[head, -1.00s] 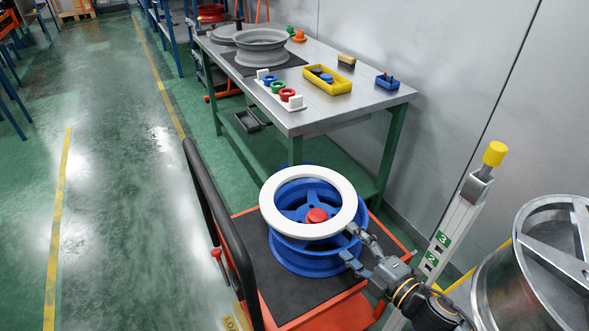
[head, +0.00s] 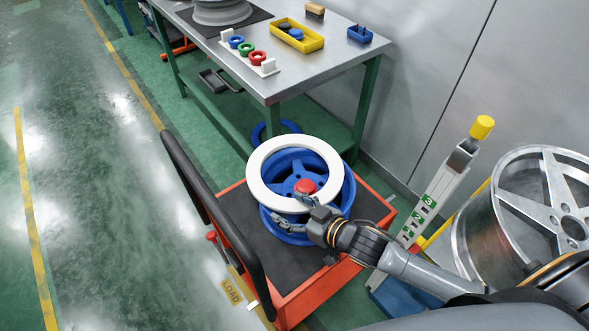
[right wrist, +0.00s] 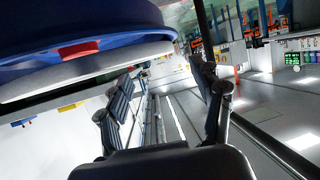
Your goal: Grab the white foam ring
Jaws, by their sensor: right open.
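The white foam ring (head: 257,180) lies flat on top of a blue wheel (head: 345,195), around its red centre cap (head: 305,187). The wheel sits on a cart. My right gripper (head: 286,211) is open at the ring's near edge, with one finger at about ring level and the other lower beside the wheel. In the right wrist view the ring (right wrist: 90,68) shows edge-on at upper left, by the open fingers (right wrist: 165,85). My left gripper is not in view.
The red cart (head: 300,300) has a black handle (head: 215,215) at left. A steel table (head: 300,85) behind carries a yellow tray (head: 310,42) and coloured rings. A yellow-topped post (head: 482,127) and a large metal wheel (head: 475,225) stand at right. Floor at left is clear.

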